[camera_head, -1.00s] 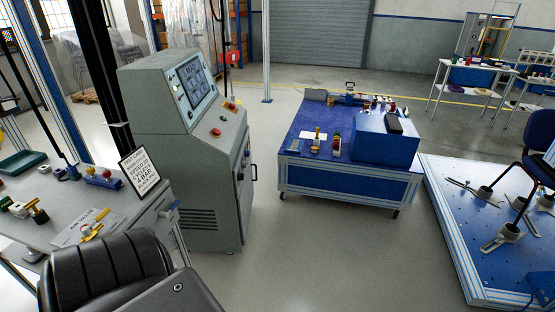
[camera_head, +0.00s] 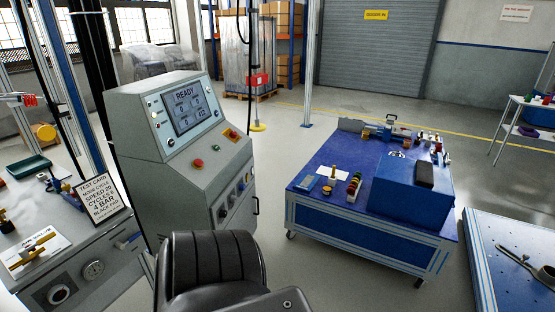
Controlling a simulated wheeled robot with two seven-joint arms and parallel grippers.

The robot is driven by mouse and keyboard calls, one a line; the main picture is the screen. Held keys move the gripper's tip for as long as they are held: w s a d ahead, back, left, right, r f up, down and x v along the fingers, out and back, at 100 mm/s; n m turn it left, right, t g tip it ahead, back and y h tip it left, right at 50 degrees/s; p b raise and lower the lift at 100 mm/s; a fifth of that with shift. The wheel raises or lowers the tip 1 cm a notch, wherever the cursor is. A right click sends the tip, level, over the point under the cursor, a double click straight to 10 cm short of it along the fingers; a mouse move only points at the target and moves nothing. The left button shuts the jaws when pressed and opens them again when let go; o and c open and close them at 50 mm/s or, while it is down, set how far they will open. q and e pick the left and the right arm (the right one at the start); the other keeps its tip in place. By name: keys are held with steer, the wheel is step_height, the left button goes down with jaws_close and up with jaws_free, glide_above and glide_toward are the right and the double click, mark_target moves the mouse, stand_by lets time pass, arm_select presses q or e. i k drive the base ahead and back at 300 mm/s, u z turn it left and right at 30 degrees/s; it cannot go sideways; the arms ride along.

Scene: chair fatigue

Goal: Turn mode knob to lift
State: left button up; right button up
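A grey control console (camera_head: 165,202) stands left of centre, its screen (camera_head: 188,108) reading READY. Its sloped top carries a red button (camera_head: 198,163) and a red-and-yellow switch (camera_head: 231,134). Several dark round knobs (camera_head: 222,212) line its right-hand front face; their labels are too small to read, so I cannot tell which is the mode knob or where it points. Neither of my grippers is in view.
A black padded form like a chair back (camera_head: 212,262) fills the bottom, close in front of the console. A bench with a test card (camera_head: 98,197) is at left. A blue cart (camera_head: 345,220) stands right, with open floor between.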

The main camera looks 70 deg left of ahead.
mark_target(223, 213)
steer(key=u, duration=0.2)
steer(key=i, duration=1.95)
steer(key=u, duration=1.6)
steer(key=i, duration=0.9)
steer(key=u, duration=1.2)
steer(key=i, duration=0.2)
steer(key=u, duration=0.1)
